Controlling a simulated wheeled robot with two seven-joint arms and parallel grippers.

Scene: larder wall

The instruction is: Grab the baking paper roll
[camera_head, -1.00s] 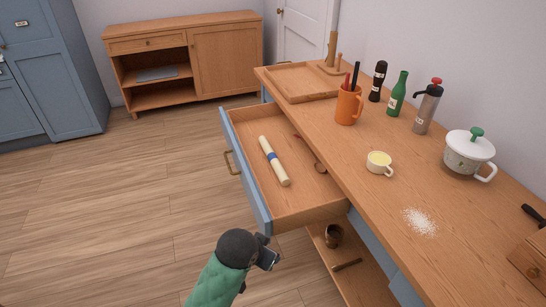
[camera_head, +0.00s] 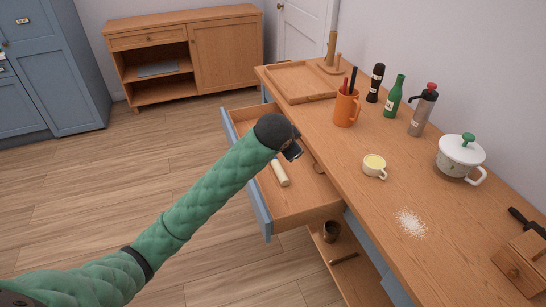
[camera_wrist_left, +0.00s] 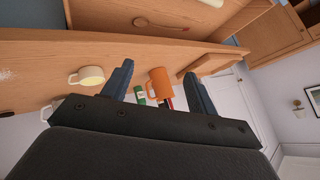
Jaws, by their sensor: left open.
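The baking paper roll (camera_head: 280,174), a pale cream cylinder, lies in the open drawer (camera_head: 301,213) below the worktop. My left gripper (camera_head: 294,151) is over the drawer, above and apart from the roll as far as I can see. In the left wrist view its two fingers (camera_wrist_left: 159,70) are spread with nothing held between them. My right gripper is not in view.
The worktop edge runs right of the drawer. On it stand an orange mug (camera_head: 346,108), a cup (camera_head: 374,167), a green bottle (camera_head: 393,97), a grey dispenser (camera_head: 421,112) and a white pot (camera_head: 460,155). A jar (camera_head: 331,231) stands on the shelf below. The floor at left is clear.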

